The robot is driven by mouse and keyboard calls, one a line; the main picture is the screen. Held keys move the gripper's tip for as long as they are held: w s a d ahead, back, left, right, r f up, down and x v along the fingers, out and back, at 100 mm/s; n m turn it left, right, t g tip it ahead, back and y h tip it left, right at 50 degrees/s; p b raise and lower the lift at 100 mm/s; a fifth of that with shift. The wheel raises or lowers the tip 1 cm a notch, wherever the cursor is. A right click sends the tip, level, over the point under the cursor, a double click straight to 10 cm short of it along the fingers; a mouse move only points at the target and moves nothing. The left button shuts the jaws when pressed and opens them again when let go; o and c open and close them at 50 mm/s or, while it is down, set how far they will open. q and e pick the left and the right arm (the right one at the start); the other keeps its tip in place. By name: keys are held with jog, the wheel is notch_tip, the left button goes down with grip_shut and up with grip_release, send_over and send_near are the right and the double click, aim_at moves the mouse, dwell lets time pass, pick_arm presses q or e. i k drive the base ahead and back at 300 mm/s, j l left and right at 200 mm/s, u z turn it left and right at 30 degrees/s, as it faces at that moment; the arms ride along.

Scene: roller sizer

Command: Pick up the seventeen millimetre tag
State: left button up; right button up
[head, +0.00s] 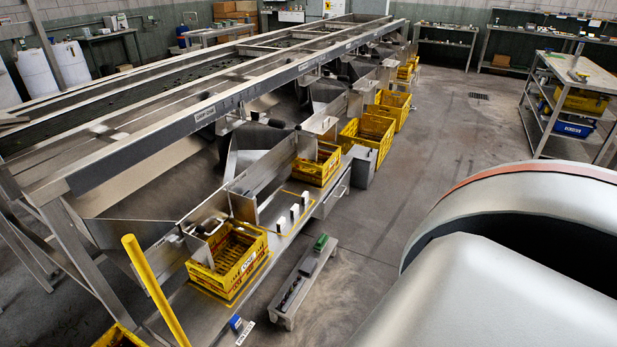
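Three small white upright pieces stand in a row on the steel ledge between two yellow crates: a near one (281,225), a middle one (294,212) and a far one (305,199). They may be tags, but any marking is too small to read, so I cannot tell which is the seventeen millimetre tag. Neither of my grippers is in view. A large silver part of my own arm fills the lower right and hides the floor behind it.
The roller sizer (120,153) runs from lower left to the back. A yellow crate (250,262) sits nearest on its ledge, and another (329,165) farther along. A low grey bench (290,318) stands on the floor. A yellow post (155,290) rises at left.

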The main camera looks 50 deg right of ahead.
aim_at(305, 198)
jog(key=i+l, duration=0.1)
jog(key=l, duration=0.7)
jog(key=i+l, duration=0.15)
jog(key=l, duration=0.65)
jog(key=i+l, duration=0.1)
jog(key=l, duration=0.7)
jog(key=i+l+u, duration=0.1)
jog(key=l, duration=0.65)
jog(key=i+l, duration=0.1)
jog(key=l, duration=0.7)
